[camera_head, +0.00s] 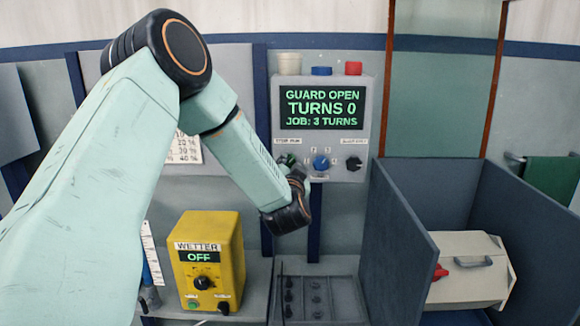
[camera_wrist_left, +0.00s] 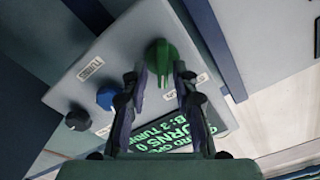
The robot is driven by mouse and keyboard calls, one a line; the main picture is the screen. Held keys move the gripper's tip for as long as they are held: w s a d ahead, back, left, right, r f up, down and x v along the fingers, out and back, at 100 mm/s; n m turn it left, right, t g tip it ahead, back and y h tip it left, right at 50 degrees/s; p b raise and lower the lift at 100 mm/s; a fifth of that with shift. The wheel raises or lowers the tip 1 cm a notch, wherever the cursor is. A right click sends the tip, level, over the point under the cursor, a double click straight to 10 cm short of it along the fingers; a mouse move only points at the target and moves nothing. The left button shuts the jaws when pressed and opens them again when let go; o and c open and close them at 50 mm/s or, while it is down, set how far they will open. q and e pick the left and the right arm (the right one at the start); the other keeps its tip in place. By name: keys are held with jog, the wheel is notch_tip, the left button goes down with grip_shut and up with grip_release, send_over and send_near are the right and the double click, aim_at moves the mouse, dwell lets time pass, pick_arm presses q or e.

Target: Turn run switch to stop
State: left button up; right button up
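The control panel (camera_head: 371,130) stands behind my left arm, with a screen reading GUARD OPEN, TURNS 0, JOB: 3 TURNS. A green knob at its lower left, seemingly the run switch (camera_wrist_left: 160,52), shows in the left wrist view. In the head view the knob is largely hidden by my left gripper (camera_head: 290,164). My left gripper also shows in the left wrist view (camera_wrist_left: 160,72), with its two fingers apart, one on either side of the green knob. I cannot tell whether they touch it. My right gripper is in neither view.
A blue knob (camera_head: 321,162) and a black knob (camera_head: 354,163) sit right of the green one on the panel. A yellow WETTER box (camera_head: 224,240) reading OFF stands below left. A grey-walled bay (camera_head: 398,235) with a cream machine (camera_head: 462,283) is at the right.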

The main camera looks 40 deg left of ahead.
pick_arm(q)
jog(key=shift+s+a, duration=0.15)
jog(key=shift+a, duration=0.05)
jog(key=shift+c, duration=1.4)
grip_shut()
jog(key=shift+d, duration=0.1)
jog(key=shift+n, duration=0.3)
jog(key=n+b, duration=0.1)
jog(key=n, duration=0.3)
jog(key=shift+r, duration=0.1)
jog(key=n+b, duration=0.2)
jog(key=n, duration=0.3)
jog(key=shift+a, duration=0.2)
jog(key=shift+s+n+b, duration=0.1)
jog(key=shift+n+b, duration=1.15)
jog(key=shift+n, duration=0.95)
jog(key=shift+a+r, duration=0.1)
